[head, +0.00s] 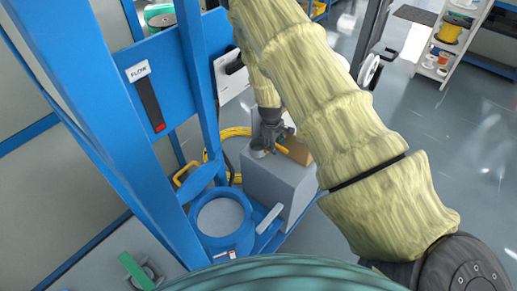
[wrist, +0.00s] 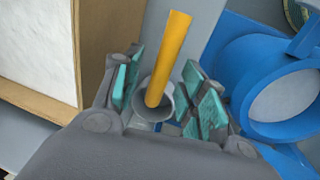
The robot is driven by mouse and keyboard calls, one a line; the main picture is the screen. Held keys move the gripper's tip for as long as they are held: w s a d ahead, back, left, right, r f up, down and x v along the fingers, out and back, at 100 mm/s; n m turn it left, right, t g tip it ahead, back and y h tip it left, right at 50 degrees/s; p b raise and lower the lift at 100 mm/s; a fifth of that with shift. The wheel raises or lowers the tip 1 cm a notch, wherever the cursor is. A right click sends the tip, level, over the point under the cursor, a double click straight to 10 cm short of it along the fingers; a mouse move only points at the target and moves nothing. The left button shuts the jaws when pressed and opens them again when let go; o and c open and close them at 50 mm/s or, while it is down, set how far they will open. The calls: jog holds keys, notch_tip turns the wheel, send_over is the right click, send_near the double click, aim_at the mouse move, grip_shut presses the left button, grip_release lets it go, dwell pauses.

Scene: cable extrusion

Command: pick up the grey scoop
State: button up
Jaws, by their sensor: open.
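The grey scoop (wrist: 166,107) has a round grey cup and a long yellow-orange handle. In the wrist view its cup lies between the teal-padded fingers of my gripper (wrist: 165,92), and the handle points up and slightly right. My gripper is open, with gaps visible beside the scoop. In the head view my gripper (head: 270,133) is low over a grey block, and the scoop (head: 259,153) shows just below it. The lower part of the cup is hidden by the gripper body in the wrist view.
The grey block (head: 269,187) carries a brown box (head: 299,152). A blue round hopper (head: 222,220) with a grey top stands at its left. Blue frame posts (head: 199,85) rise close to my arm on the left. Open floor (head: 430,130) lies to the right.

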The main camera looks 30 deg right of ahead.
jog(key=shift+d+f, duration=0.15)
jog(key=shift+f, duration=0.65)
jog(key=shift+c, duration=0.2)
grip_shut()
jog(key=shift+r, duration=0.15)
